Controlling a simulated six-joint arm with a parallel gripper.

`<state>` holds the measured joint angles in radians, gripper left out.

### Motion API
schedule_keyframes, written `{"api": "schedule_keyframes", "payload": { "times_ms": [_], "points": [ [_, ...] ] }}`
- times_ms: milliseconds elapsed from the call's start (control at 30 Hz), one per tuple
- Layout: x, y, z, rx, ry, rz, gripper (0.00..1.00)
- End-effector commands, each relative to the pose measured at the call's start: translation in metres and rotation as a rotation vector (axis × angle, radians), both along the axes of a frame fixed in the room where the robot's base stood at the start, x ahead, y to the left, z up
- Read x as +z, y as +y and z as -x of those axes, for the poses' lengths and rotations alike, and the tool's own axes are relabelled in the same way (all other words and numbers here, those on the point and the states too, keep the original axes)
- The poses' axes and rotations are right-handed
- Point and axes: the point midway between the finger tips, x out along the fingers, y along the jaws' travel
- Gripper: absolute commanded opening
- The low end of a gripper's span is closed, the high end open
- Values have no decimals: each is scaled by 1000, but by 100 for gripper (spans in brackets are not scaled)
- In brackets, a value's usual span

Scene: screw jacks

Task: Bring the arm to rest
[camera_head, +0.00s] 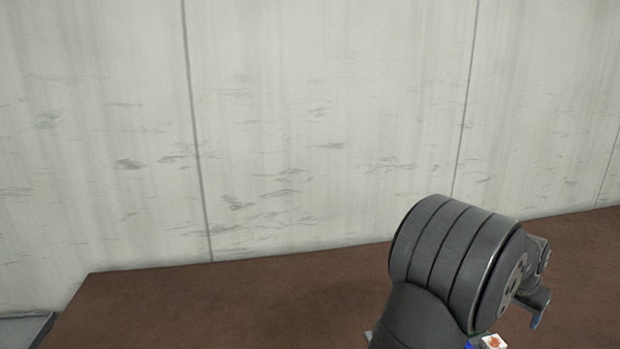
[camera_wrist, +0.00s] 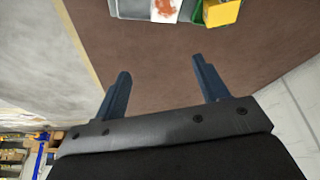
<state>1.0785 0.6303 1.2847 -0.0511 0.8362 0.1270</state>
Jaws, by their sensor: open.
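My gripper (camera_wrist: 160,67) is open in the wrist view, its two dark blue fingers apart with nothing between them. Brown tabletop shows beyond and between the fingers. In the head view my gripper (camera_head: 538,303) is at the lower right, partly hidden behind the thick dark wrist of my arm. The arm is bent over the brown table (camera_head: 250,302). I cannot tell from these frames how high the fingers are above it.
A grey container (camera_wrist: 132,9) at the wrist view's top edge holds a white-and-red item (camera_wrist: 165,10), something green and a yellow piece (camera_wrist: 222,14). A pale wall (camera_head: 320,120) stands behind the table. The table's left part is bare.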

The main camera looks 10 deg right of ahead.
Motion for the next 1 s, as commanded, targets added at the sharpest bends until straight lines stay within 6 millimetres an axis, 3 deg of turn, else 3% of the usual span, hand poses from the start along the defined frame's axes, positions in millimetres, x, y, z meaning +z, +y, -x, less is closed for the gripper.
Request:
{"api": "schedule_keyframes", "payload": {
  "times_ms": [700,1000],
  "points": [
    [13,106,65,-399,0,1,67],
    [-22,112,9,-393,3,-2,67]
  ]
}}
